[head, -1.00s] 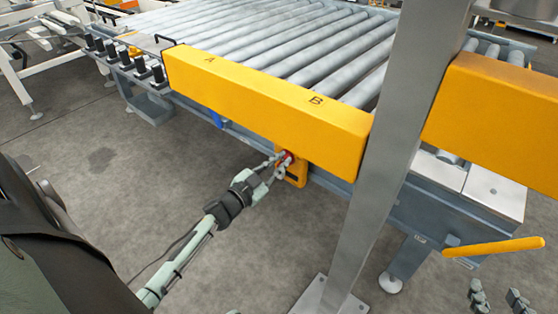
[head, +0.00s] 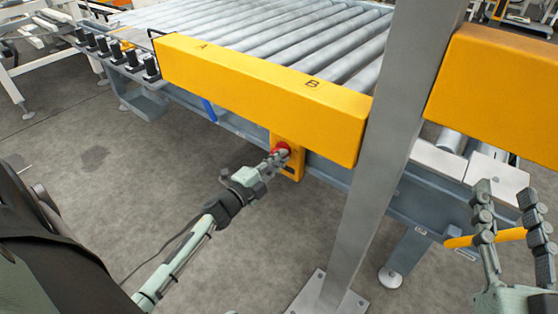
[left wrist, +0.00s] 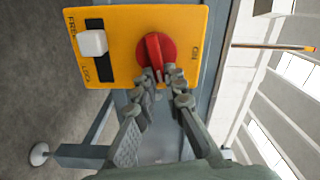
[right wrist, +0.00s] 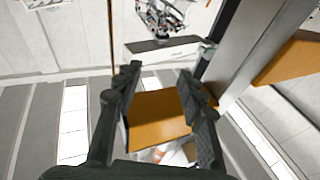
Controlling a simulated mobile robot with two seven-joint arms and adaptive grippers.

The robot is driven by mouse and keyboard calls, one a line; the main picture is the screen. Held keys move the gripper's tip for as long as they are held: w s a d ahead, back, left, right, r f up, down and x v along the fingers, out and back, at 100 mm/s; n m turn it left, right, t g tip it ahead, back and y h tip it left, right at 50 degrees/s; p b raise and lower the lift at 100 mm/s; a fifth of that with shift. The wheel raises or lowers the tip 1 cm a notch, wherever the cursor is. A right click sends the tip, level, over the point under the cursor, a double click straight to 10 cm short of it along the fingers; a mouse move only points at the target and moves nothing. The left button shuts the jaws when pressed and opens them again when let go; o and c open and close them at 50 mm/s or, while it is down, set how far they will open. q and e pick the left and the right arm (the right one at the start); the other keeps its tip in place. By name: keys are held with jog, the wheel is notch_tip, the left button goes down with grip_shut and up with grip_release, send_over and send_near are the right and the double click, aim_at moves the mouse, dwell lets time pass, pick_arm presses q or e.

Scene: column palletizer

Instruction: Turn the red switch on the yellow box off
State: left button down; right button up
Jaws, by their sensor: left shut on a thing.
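The small yellow switch box (head: 291,172) hangs under the long yellow guard beam, on the roller conveyor's near side. Its red switch (head: 281,148) is partly behind my left gripper (head: 275,159). In the left wrist view the red switch (left wrist: 155,50) is a round knob with a raised grip, beside the letters "ON". My left gripper's fingertips (left wrist: 165,76) are shut on the lower end of that grip. A white slider (left wrist: 92,43) sits on the same box, between "FREE" and "LOCK". My right gripper (head: 506,196) is open and empty at the lower right, away from the box.
The long yellow beam (head: 260,92), marked A and B, runs above the box. A grey post (head: 385,160) stands between my two grippers. A yellow bar (head: 460,241) is behind my right gripper. The concrete floor (head: 130,180) at left is clear.

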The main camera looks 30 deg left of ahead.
pick_arm(q)
jog(key=shift+f+m+b, duration=0.25)
jog(key=shift+m+b, duration=0.25)
jog(key=shift+m, duration=0.8)
pick_arm(e)
jog(key=shift+s+r+t+y, duration=0.2)
jog(key=shift+r+t, duration=0.25)
jog(key=shift+r, duration=0.2)
jog(key=shift+s+r+t+y, duration=0.1)
jog(key=shift+s+r+t, duration=0.15)
jog(key=shift+r+t, duration=0.25)
jog(key=shift+s+r+t+y, duration=0.1)
jog(key=shift+s+r+t, duration=0.2)
jog(key=shift+r, duration=0.45)
jog(key=shift+w, duration=0.1)
pick_arm(q)
jog(key=c, duration=1.6)
grip_release()
jog(key=s, duration=1.2)
jog(key=shift+a, duration=0.45)
